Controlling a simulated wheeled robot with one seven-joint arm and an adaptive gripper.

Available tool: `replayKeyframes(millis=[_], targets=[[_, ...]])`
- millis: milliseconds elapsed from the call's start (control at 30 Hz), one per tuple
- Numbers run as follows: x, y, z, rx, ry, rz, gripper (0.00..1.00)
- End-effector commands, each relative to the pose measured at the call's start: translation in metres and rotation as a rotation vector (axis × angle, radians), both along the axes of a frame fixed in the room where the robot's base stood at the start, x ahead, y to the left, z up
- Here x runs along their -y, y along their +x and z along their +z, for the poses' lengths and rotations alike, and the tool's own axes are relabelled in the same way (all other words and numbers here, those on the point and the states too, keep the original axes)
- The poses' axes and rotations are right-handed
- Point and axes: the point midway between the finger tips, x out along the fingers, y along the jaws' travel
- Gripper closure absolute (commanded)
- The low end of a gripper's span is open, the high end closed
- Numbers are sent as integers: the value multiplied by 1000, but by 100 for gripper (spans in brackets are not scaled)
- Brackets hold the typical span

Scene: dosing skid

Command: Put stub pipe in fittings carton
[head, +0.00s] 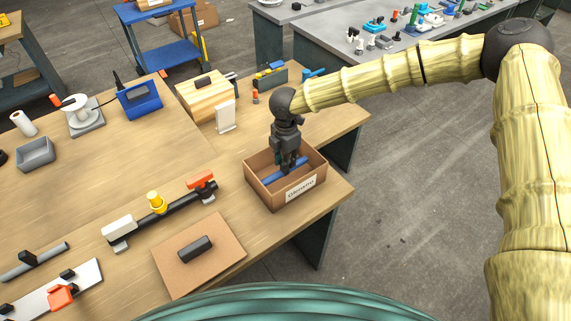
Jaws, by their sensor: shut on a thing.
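The fittings carton (259,193) is an open brown cardboard box with a white label, near the right edge of the wooden workbench. My gripper (288,170) points down into it and is shut on a blue bar, which I take to be the stub pipe (274,179). The blue pipe lies across the inside of the carton, below the rim. The fingers hide its middle. I cannot tell whether the pipe touches the carton's floor.
A pipe assembly with a yellow knob (157,202) and orange handle lies left of the carton. A brown board (215,266) with a dark block is in front. A wooden box (205,97) and white stand (226,117) are behind.

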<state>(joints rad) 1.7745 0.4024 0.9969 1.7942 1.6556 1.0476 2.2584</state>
Motion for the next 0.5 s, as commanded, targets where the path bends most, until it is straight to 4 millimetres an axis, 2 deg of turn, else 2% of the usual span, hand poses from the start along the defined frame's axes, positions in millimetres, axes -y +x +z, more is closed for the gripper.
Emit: replayKeyframes(millis=[200,500], targets=[[0,-1,-25,-2,0,0,100],[0,0,-29,0,0,0,100]])
